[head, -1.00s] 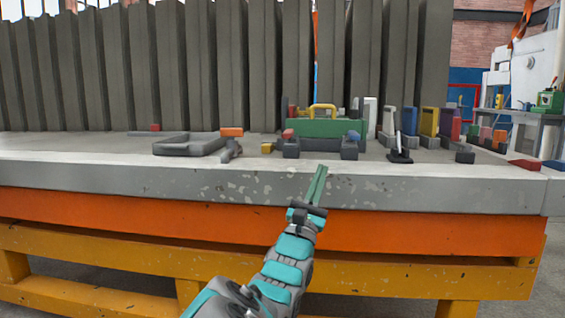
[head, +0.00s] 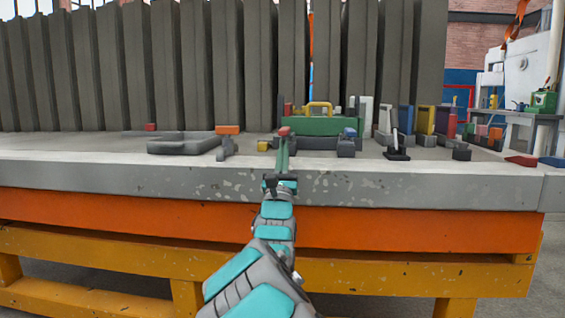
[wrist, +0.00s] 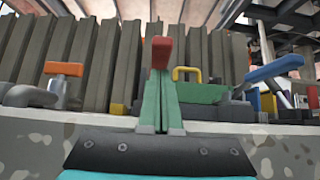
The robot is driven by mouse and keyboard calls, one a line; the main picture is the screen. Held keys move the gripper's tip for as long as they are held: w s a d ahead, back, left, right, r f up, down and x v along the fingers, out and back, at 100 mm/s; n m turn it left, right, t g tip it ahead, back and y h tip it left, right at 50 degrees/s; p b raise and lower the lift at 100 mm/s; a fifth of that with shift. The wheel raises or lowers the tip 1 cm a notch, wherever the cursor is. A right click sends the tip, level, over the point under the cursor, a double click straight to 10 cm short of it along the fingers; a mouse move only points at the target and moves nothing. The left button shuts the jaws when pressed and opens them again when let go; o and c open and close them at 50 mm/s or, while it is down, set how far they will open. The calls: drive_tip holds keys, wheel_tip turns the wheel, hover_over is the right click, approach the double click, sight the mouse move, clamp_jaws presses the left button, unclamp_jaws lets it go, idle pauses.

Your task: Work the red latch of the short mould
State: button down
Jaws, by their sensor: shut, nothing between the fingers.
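The red latch (head: 285,131) shows as a small red block at the left front of the short mould, which has a green body (head: 318,127) and a yellow handle (head: 319,107). In the wrist view the red latch (wrist: 162,50) stands directly beyond my fingertips. My gripper (head: 283,142) has its green fingers shut and empty, pointing at the latch from the front. In the wrist view the shut fingers (wrist: 158,80) hide the latch's lower part. I cannot tell whether they touch it. A blue latch (head: 350,132) sits at the mould's right end.
A grey frame (head: 180,144) with an orange latch (head: 228,130) lies to the left. Several coloured blocks and a black-based piece (head: 396,153) stand to the right. The table's front edge (head: 400,184) runs below my gripper. Tall grey panels (head: 230,70) stand behind.

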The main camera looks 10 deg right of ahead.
drive_tip(key=shift+w+r, duration=0.25)
drive_tip(key=shift+r, duration=0.1)
drive_tip(key=shift+d, duration=0.1)
